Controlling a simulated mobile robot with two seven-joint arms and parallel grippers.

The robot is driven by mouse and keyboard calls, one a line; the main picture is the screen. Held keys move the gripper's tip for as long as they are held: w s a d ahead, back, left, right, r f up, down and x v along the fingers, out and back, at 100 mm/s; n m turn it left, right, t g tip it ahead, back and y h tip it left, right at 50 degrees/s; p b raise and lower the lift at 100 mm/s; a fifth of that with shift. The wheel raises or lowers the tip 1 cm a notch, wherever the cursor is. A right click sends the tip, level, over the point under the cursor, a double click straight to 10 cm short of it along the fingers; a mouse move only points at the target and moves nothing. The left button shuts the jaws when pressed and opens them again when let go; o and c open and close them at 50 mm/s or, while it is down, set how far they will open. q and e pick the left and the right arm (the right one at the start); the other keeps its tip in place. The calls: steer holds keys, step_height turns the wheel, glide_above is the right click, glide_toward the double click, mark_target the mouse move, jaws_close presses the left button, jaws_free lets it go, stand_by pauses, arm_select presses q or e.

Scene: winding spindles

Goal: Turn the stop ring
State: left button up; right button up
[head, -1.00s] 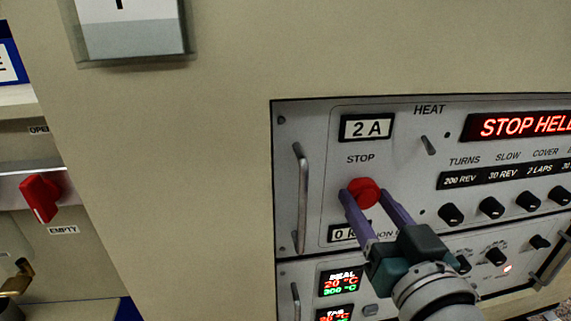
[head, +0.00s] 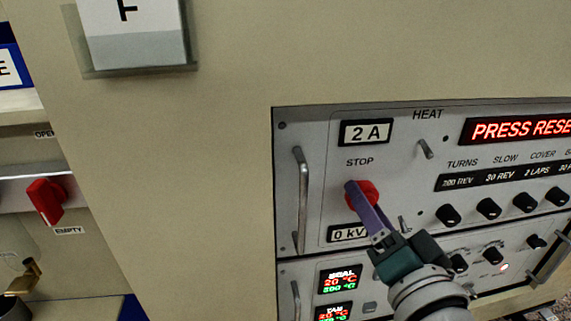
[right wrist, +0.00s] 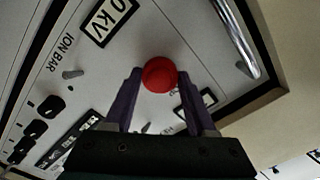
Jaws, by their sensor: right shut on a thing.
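The red stop ring (head: 367,203) is a round mushroom-shaped knob under the word STOP on the grey control panel. It also shows in the right wrist view (right wrist: 159,75), between the tips of the two purple fingers. My right gripper (head: 357,192) is shut on the stop ring, with one finger crossing in front of it in the head view. In the wrist view the fingers (right wrist: 160,82) stand on either side of the red knob. The display (head: 520,129) reads "PRESS RESE", cut off by the picture edge. My left gripper is not in view.
A metal handle (head: 299,200) stands out left of the ring. Toggle switches and several black knobs (head: 488,208) lie to the right. Temperature displays (head: 340,279) sit below. A red valve handle (head: 46,199) is at the far left, with bare beige cabinet wall (head: 180,170) between.

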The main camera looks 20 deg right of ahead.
stand_by(0.5)
steer(key=o, duration=1.4)
steer(key=p+v, duration=0.2)
steer(key=v, duration=0.8)
